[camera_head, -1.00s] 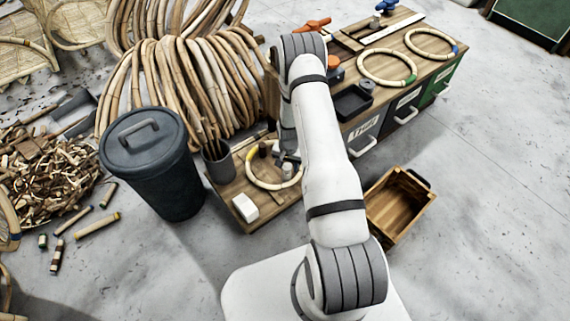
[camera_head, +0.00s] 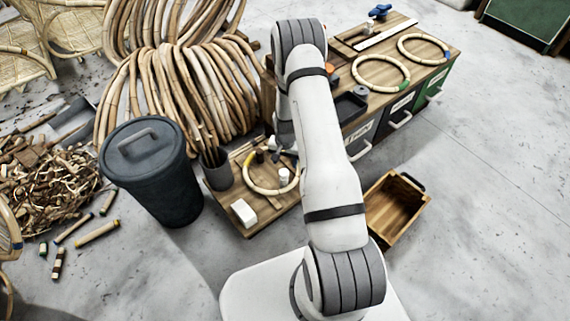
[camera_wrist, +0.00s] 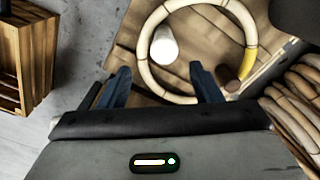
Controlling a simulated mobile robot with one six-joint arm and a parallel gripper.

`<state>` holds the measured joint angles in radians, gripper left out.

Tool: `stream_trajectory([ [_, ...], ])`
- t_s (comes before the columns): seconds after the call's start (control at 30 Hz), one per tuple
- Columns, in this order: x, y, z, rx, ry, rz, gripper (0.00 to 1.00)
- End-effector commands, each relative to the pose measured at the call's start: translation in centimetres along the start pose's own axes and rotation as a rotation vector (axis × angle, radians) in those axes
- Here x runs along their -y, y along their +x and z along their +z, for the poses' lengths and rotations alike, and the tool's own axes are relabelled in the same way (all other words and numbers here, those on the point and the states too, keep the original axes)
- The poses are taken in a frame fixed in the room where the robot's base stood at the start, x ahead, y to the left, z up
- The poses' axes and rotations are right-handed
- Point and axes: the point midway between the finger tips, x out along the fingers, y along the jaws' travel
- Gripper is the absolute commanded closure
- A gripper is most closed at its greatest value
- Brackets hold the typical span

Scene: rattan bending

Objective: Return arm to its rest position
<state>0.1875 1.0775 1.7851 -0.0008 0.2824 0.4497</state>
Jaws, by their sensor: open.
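My arm reaches up and away in the head view, bent at its elbow. My gripper is mostly hidden behind my arm there. In the wrist view my gripper (camera_wrist: 161,78) is open, with nothing between its two dark blue fingers. A rattan ring (camera_wrist: 143,66) with a yellow band lies on the low wooden bench (camera_wrist: 128,32) beyond the fingertips. The ring also shows in the head view (camera_head: 250,183). A white cylinder (camera_wrist: 164,44) stands inside the ring, and a dark brown peg (camera_wrist: 231,86) is beside its rim.
A lidded dark bin (camera_head: 155,175) and a grey cup (camera_head: 217,170) stand left of my arm. Bundled rattan (camera_head: 175,95) is behind. A drawer workbench with two rings (camera_head: 381,72) is at right, and an open wooden crate (camera_head: 396,209) sits on the floor. Floor at right is clear.

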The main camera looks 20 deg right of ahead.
Motion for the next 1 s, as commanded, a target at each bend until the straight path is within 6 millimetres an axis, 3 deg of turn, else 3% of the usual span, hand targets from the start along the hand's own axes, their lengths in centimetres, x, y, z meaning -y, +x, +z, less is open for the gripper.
stream_trajectory([
  [0.57,0.1,-0.5,0.1,0.001,-0.001,0.0,0.42],
  [0.67,0.2,-1.5,0.0,-0.003,-0.006,-0.001,0.42],
  [0.77,0.6,-5.1,-0.1,-0.013,-0.026,-0.006,0.42],
  [0.87,1.2,-11.1,-0.1,-0.027,-0.062,-0.012,0.42],
  [1.0,1.8,-20.9,0.9,-0.049,-0.128,-0.022,0.42],
])
